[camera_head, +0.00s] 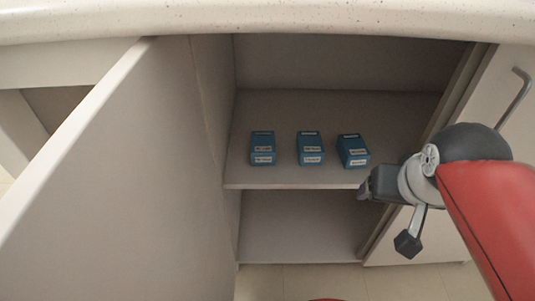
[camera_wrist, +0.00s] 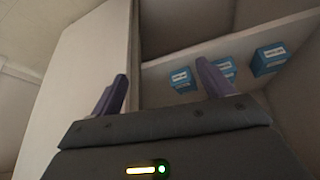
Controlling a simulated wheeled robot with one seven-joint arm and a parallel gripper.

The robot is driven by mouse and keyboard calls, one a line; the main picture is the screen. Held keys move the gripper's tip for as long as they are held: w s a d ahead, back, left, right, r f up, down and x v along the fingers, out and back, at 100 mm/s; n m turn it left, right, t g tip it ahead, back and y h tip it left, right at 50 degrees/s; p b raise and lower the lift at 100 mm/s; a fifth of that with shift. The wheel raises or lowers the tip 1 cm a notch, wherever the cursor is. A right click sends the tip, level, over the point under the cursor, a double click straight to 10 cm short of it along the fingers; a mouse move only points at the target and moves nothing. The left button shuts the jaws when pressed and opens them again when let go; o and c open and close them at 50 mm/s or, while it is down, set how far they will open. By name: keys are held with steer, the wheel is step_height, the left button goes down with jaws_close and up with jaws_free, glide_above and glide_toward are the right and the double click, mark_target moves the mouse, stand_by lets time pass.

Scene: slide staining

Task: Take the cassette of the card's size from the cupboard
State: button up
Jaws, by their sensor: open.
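Three blue cassettes with white labels stand in a row on the upper shelf (camera_head: 275,179) of the open cupboard: a left one (camera_head: 263,148), a middle one (camera_head: 310,148) and a right one (camera_head: 353,151). The label text is too small to read. My gripper (camera_head: 363,191) is just in front of the shelf edge, at the right, below and to the right of the right cassette. In the wrist view my gripper (camera_wrist: 164,85) has its two fingers wide apart with nothing between them. The cassettes also show there, the nearest being partly beside the right finger. No card is in view.
The cupboard door (camera_head: 130,150) stands open on the left. A speckled countertop (camera_head: 270,18) overhangs the top. The lower compartment (camera_head: 300,225) is empty. A closed front with a handle (camera_head: 515,95) is at the right. The shelf has free room behind the cassettes.

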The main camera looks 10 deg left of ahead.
steer(key=w+a+n+b, duration=0.1)
steer(key=w+a+b, duration=0.1)
steer(key=w+a, duration=0.8)
steer(key=n+g+y, duration=0.1)
glide_above(263, 142)
steer(key=s, duration=0.2)
step_height(263, 142, down, 2)
steer(key=shift+s+d+f, duration=0.1)
steer(key=shift+d, duration=0.05)
steer(key=shift+a+f, duration=0.2)
steer(key=x, duration=0.2)
steer(key=b+x, duration=0.1)
steer(key=x, duration=0.4)
steer(key=shift+d+f+b, duration=0.2)
steer(key=shift+d+b, duration=0.1)
steer(key=shift+b, duration=0.05)
steer(key=shift+r, duration=0.1)
steer(key=c, duration=1.2)
